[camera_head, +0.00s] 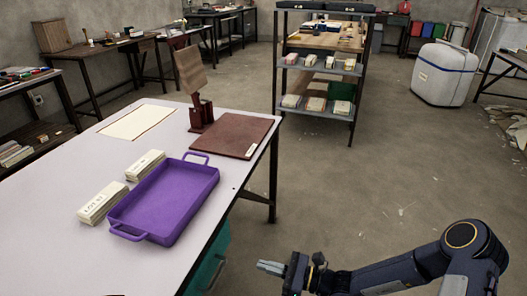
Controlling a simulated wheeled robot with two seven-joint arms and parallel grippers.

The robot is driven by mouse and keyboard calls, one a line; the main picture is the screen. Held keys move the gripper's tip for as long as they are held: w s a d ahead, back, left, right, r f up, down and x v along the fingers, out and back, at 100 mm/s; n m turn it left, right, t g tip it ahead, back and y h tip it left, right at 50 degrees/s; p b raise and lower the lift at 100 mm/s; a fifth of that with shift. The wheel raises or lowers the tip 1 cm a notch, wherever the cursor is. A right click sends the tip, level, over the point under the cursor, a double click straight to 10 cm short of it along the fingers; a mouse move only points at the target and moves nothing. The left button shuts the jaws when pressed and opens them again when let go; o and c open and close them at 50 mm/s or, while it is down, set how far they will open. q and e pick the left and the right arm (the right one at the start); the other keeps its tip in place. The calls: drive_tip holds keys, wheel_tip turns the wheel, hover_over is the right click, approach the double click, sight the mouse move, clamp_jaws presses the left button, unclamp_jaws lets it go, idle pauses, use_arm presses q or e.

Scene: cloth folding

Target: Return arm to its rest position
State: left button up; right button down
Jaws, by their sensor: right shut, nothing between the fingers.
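My right gripper (272,267) is low in the head view, right of the white table and apart from it. Its fingers are together and point left, with nothing between them. My right arm comes in from the lower right corner, bent at a dark joint. My left gripper is not in view. On the white table (75,250) lie a purple tray (165,200) with two handles, empty, and two folded pale cloth bundles (103,203) and (146,165) along its left side.
A dark red board (235,138), a wooden holder (201,115) and a pale sheet (138,122) sit at the table's far end. A metal shelf (318,106) with stacked bundles stands behind. A white bin (442,73) is at the back right. The floor (370,185) between is clear.

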drive_tip(key=s+d+r+n+g+h, duration=0.5)
drive_tip(key=s+d+r+n, duration=0.4)
drive_tip(key=r+n, duration=0.35)
drive_tip(key=s+d+r+n+t+h, duration=0.45)
drive_tip(key=s+d+n+h, duration=0.3)
drive_tip(key=s+d, duration=0.45)
wheel_tip(320, 180, up, 18)
drive_tip(key=s+p, duration=0.1)
drive_tip(key=p, duration=1.7)
drive_tip(key=shift+a+h, duration=0.4)
drive_tip(key=shift+h, duration=0.05)
drive_tip(key=shift+s+t, duration=0.1)
drive_tip(key=shift+t, duration=0.15)
